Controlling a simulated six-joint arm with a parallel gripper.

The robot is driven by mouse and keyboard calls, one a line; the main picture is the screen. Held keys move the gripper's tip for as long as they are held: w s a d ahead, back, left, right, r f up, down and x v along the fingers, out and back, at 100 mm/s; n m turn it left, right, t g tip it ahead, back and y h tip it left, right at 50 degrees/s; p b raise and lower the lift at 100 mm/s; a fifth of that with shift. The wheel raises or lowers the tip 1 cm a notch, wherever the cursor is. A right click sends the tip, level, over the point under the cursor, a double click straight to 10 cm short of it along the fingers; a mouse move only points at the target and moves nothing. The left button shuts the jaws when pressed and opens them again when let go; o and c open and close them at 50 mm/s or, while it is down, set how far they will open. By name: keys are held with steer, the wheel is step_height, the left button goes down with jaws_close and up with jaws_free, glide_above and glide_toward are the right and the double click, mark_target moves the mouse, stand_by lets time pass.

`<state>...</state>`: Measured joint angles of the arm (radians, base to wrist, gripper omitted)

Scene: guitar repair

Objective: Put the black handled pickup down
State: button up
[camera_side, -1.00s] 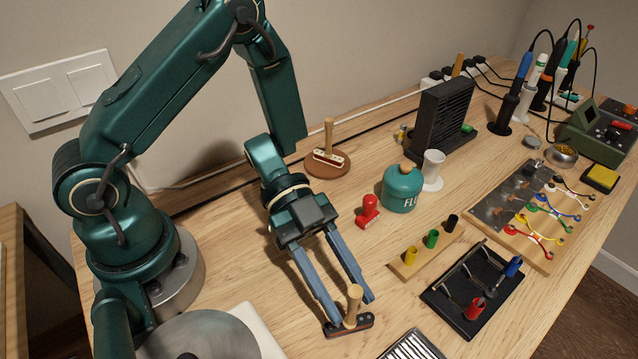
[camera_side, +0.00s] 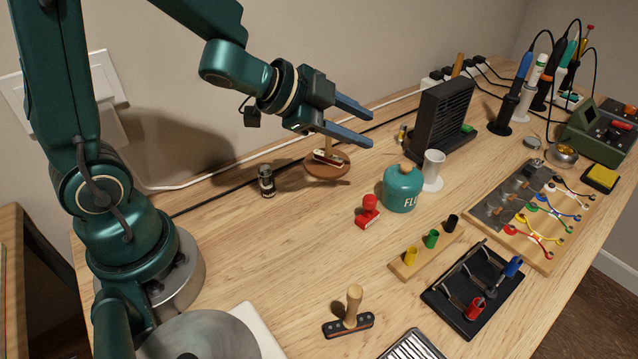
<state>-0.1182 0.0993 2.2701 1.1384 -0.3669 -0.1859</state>
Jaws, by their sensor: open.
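The black handled pickup (camera_side: 348,324) stands on the bare bench at the front, its upright wooden handle pointing up from a dark bar-shaped base. Nothing touches it. My gripper (camera_side: 371,129) is open at the back of the bench, far from the black pickup, its blue fingers pointing right. A cream handled pickup (camera_side: 330,156) sits on a round brown stand (camera_side: 314,171) below the fingers. The fingers hide the upper part of its handle, and I cannot tell whether the handle is between them.
A small dark cylinder (camera_side: 267,181) stands left of the round stand. A black fan unit (camera_side: 443,118) stands behind. The left-centre bench is clear.

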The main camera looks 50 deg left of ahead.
steer(key=s+a+r+n+y, duration=0.3)
steer(key=a+r+n+y, duration=0.1)
steer(key=a+n, duration=0.1)
steer(key=s+d+n+g, duration=0.2)
steer(key=s+n, duration=0.1)
steer(key=s, duration=0.4)
steer(key=s+d+f+n+g+h, duration=0.1)
steer(key=s+d+n+g, duration=0.1)
steer(key=s, duration=0.6)
steer(key=shift+s+d+f+n+g, duration=0.15)
steer(key=shift+s+d+n+g, duration=0.05)
steer(key=shift+n+g, duration=0.4)
